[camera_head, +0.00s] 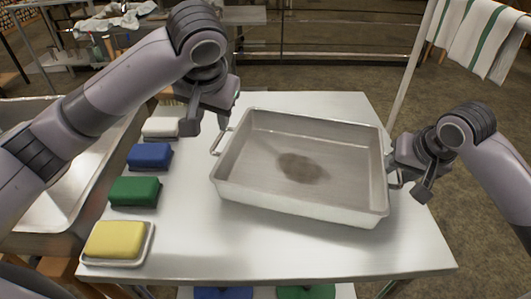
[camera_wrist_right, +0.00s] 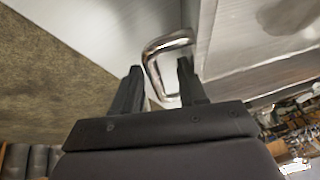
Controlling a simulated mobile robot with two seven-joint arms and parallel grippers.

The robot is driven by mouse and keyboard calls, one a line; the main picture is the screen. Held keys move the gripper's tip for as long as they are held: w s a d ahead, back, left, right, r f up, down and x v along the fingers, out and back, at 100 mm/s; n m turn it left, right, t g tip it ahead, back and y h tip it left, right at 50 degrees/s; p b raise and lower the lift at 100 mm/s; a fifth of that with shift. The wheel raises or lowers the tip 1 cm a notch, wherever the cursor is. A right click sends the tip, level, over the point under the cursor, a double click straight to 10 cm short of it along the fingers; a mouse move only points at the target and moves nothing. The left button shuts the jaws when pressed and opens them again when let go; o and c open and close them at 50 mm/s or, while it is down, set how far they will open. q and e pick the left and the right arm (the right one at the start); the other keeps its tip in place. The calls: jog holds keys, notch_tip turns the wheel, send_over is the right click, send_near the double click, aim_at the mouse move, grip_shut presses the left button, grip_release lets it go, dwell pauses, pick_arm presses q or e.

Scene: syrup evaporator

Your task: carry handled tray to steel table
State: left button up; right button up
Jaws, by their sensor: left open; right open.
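The handled tray (camera_head: 270,195) is a deep rectangular metal pan with a brown stain on its floor. It sits on a pale metal table (camera_head: 190,245). Its left handle (camera_head: 221,140) sticks out on the left side. My left gripper (camera_head: 210,122) is open, above and beside that handle, apart from it. My right gripper (camera_head: 408,192) is open at the tray's right side. In the right wrist view the right handle (camera_wrist_right: 152,65) is a shiny metal loop, lying between or just beyond the open fingers (camera_wrist_right: 160,80); I cannot tell whether they touch it.
Blue (camera_head: 150,156), green (camera_head: 134,191) and yellow (camera_head: 115,239) sponges and a white block (camera_head: 160,128) line the table's left side. A metal basin (camera_head: 75,195) stands at left. Striped towels (camera_head: 475,32) hang at upper right. The table's front is clear.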

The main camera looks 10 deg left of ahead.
jog(key=v, duration=1.2)
jog(key=shift+r, duration=0.1)
